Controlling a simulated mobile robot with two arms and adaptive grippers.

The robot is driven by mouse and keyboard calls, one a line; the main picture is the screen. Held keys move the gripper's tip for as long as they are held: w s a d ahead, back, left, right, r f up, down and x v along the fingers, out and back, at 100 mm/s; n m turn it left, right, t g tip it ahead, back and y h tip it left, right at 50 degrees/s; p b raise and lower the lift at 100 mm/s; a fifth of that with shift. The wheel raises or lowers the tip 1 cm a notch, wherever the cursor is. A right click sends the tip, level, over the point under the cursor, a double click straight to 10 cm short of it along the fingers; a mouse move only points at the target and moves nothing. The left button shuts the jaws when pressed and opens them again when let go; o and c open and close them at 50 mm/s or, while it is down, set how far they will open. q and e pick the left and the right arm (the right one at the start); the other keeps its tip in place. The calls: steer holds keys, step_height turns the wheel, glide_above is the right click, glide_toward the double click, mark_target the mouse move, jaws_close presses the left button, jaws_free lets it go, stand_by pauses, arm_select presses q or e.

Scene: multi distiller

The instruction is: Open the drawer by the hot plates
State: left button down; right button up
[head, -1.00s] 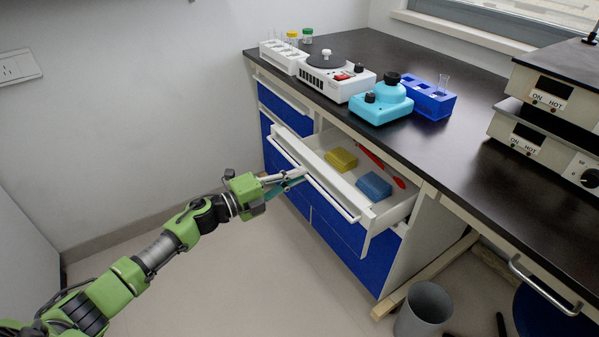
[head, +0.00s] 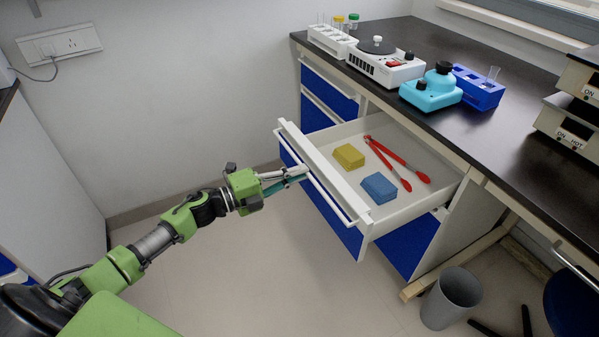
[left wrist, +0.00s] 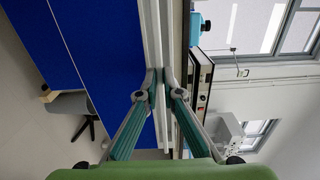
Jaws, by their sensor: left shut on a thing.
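The drawer (head: 407,201) under the bench stands pulled well out. It has a white inside and a blue front with a long white handle bar (head: 322,192). My left gripper (head: 303,174) reaches the bar from the left and is shut on it. In the left wrist view the fingers (left wrist: 162,90) close on the white bar along the blue drawer front (left wrist: 103,60). Inside the drawer lie a yellow block (head: 348,157), a blue block (head: 379,188) and red tongs (head: 392,160). The hot plates (head: 567,128) are at the right edge, partly cut off. My right gripper is not in view.
On the black bench top (head: 480,125) stand a white device (head: 385,66), a turquoise device (head: 431,91), a blue rack (head: 478,87) and a white rack (head: 331,41). A grey bin (head: 451,299) stands on the floor at right. The floor left of the drawer is clear.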

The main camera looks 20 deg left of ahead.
arm_select(q)
steer(key=c, duration=2.2)
jaws_free()
steer(key=v, duration=1.2)
